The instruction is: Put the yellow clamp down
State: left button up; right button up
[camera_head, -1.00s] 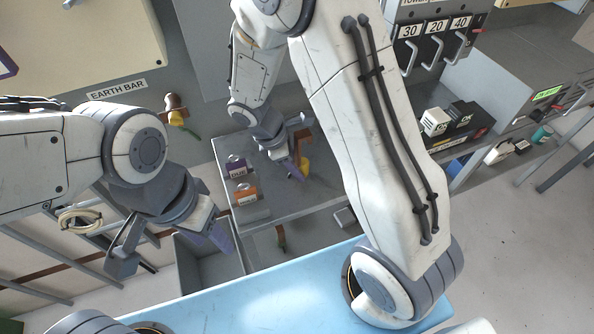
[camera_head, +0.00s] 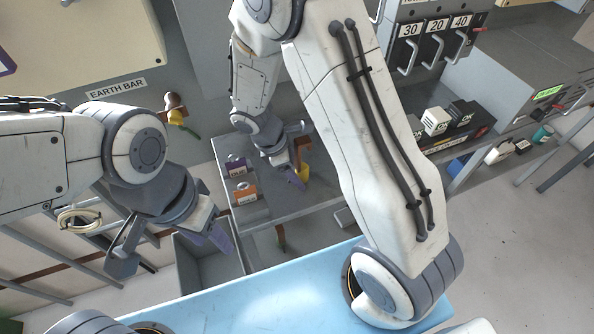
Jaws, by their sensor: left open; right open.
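The yellow clamp (camera_head: 304,173), with a brown upper part, is at the right side of the grey shelf top. My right gripper (camera_head: 300,155) is open there, its fingers apart around or beside the clamp. A purple fingertip partly overlaps the clamp. I cannot tell whether the clamp rests fully on the shelf or touches a finger. My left gripper (camera_head: 168,248) is open and empty at the lower left, above the grey bin.
The grey shelf (camera_head: 262,213) holds a purple-labelled roll (camera_head: 236,165) and an orange-labelled one (camera_head: 246,192). The grey bin (camera_head: 192,268) stands below left. A blue surface (camera_head: 260,293) is in front.

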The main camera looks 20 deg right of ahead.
jog(key=s+v, duration=0.1)
jog(key=v, duration=1.1)
jog(key=s+a+r+m+y, duration=0.2)
jog(key=s+a+r+m, duration=0.1)
jog(key=s, duration=0.6)
jog(key=s+a+r+m+y, duration=0.3)
jog(key=s+m, duration=0.2)
jog(key=s, duration=0.4)
jog(key=shift+s+a+r+t+p, duration=0.15)
jog(key=shift+a+t+p, duration=0.2)
jog(key=shift+t+p, duration=0.05)
jog(key=shift+r+p, duration=0.8)
